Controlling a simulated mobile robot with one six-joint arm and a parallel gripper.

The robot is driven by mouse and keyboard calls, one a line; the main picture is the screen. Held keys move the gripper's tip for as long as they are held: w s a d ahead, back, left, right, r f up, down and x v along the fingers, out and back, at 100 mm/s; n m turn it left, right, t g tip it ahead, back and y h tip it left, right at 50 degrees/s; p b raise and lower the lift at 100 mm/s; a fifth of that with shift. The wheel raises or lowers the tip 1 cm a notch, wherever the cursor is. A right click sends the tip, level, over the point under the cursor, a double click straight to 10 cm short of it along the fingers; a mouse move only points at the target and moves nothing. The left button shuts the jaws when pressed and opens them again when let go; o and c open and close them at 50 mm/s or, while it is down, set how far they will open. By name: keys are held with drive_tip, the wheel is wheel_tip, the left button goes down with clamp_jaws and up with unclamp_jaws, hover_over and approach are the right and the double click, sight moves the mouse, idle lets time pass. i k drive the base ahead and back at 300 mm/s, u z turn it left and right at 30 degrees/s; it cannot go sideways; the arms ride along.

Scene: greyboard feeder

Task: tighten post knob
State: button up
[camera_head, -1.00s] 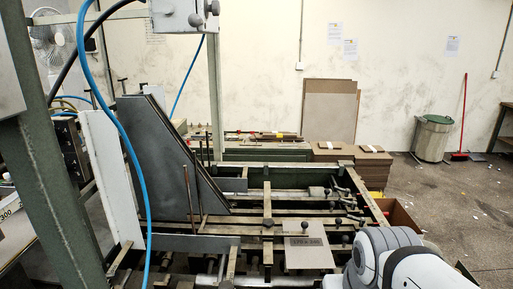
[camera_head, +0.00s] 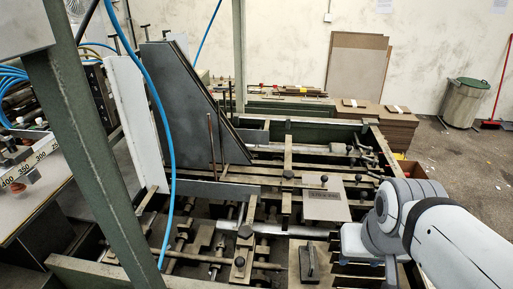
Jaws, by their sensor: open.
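The greyboard feeder has a dark frame with a tall grey slanted plate (camera_head: 180,105) on its left side. Several dark knobs sit on its bars and posts. One round knob (camera_head: 324,179) stands by a greyboard sheet (camera_head: 326,205). Another dark knob (camera_head: 245,231) tops a post clamp on the near cross bar, and one more (camera_head: 239,262) sits just in front of it. I cannot tell which is the post knob. My white and grey arm enters at the lower right, beside the feeder. My gripper does not show.
A green upright (camera_head: 90,140) and a blue hose (camera_head: 165,130) cross the left foreground. A workbench (camera_head: 50,200) with a number scale stands at left. Board stacks (camera_head: 395,125) and a bin (camera_head: 463,102) stand behind. Open floor lies at right.

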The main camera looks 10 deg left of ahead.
sight(287, 174)
drive_tip(key=u, duration=0.1)
drive_tip(key=k, duration=0.5)
drive_tip(key=z, duration=1.6)
drive_tip(key=k, duration=0.65)
drive_tip(key=u, duration=1.55)
drive_tip(key=i, duration=1)
drive_tip(key=z, duration=0.1)
